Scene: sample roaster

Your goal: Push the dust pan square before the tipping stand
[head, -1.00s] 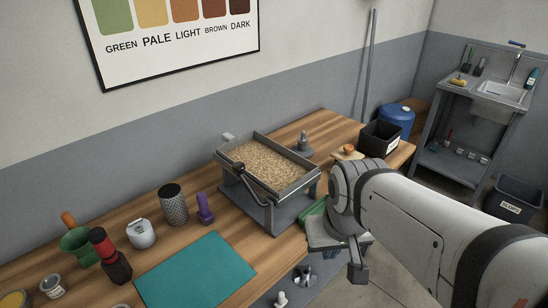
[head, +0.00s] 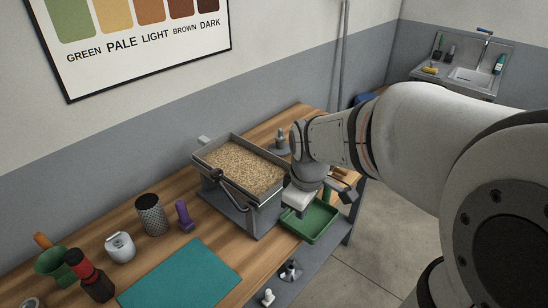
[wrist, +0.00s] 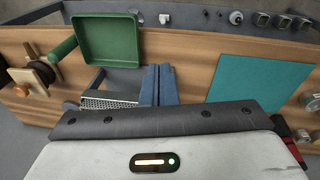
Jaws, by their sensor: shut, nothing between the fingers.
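The green dust pan (head: 311,224) lies at the front edge of the wooden bench, just right of the tipping stand. In the wrist view the pan (wrist: 106,42) is at the upper left, its handle (wrist: 63,50) pointing down-left. The grey tipping stand (head: 237,208) carries a tray of pale beans (head: 243,168). My gripper (head: 297,203) hangs beside the stand and pan, partly covering the pan's back; its fingertips are unclear there. In the wrist view my gripper (wrist: 158,72) is shut and empty, apart from the pan in the picture.
A teal mat (head: 180,277), a purple-handled tool (head: 184,215), a mesh cup (head: 151,214) and a white canister (head: 120,247) stand left of the stand. A lower shelf (head: 285,278) with small items is below the bench. Open floor lies at the right.

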